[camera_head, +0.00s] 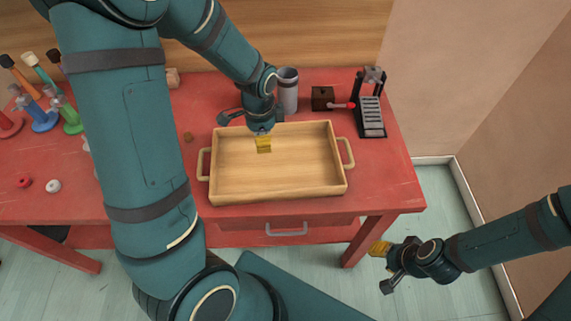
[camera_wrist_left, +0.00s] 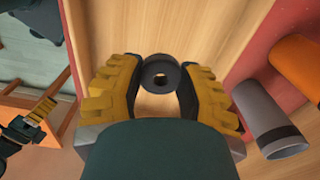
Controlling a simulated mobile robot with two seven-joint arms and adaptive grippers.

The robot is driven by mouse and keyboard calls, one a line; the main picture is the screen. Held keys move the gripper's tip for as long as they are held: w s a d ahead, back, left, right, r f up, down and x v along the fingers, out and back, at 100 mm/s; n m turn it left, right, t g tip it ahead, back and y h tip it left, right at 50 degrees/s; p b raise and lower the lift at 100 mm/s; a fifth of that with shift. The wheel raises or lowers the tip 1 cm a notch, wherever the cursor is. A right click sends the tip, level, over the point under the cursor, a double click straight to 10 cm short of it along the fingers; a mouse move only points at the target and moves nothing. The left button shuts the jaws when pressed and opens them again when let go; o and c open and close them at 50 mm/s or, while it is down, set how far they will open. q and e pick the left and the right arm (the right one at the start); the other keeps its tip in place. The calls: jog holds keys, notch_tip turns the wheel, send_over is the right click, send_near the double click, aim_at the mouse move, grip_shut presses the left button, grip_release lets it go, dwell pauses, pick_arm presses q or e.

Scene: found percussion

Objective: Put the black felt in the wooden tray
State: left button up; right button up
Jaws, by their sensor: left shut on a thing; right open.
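The black felt (camera_wrist_left: 160,76) is a small dark ring with a hole, between the yellow fingers of my left gripper (camera_wrist_left: 160,90) in the left wrist view. My left gripper is shut on it. In the head view, my left gripper (camera_head: 263,145) points down over the wooden tray (camera_head: 300,190), and the felt is hidden there. The tray's light wooden floor (camera_wrist_left: 215,35) lies behind the felt in the left wrist view. The tray is otherwise empty. My right gripper (camera_head: 381,248) is open and empty, off the table's front right.
A grey cylinder (camera_head: 287,92), a dark wooden block (camera_head: 322,98) and a black device (camera_head: 370,115) stand behind the tray on the red table (camera_head: 385,180). Several colourful pieces are at the left, with a red ring (camera_head: 23,182) and a white ring (camera_head: 53,186).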

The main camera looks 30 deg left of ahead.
aim_at(266, 165)
pick_arm(q)
notch_tip(266, 165, down, 10)
jog(key=shift+b, duration=1.1)
jog(key=shift+f, duration=0.15)
jog(key=o, duration=0.7)
